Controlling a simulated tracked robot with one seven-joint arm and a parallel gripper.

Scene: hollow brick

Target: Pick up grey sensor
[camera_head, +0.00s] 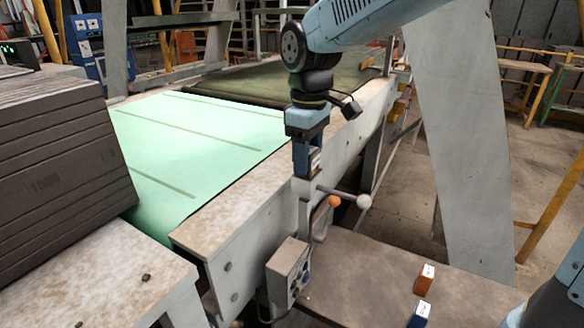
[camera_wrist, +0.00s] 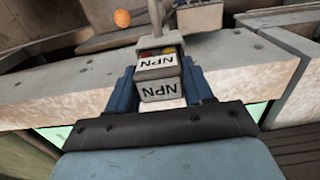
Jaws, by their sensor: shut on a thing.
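The grey sensor (camera_wrist: 158,75) is a small block with white "NPN" labels, seen between the blue fingers in the wrist view. My gripper (camera_wrist: 160,82) is shut on it. In the head view my gripper (camera_head: 307,162) points down beside the conveyor's pale side beam, and the sensor (camera_head: 315,160) shows as a small light patch at its fingers. The fingers hide the rest of the sensor there.
A lever with an orange knob (camera_head: 334,202) and a grey control box (camera_head: 288,272) sit just below my gripper. An orange block (camera_head: 425,278) and a blue block (camera_head: 420,313) lie on the brown surface (camera_head: 370,275). A green conveyor belt (camera_head: 190,140) lies left.

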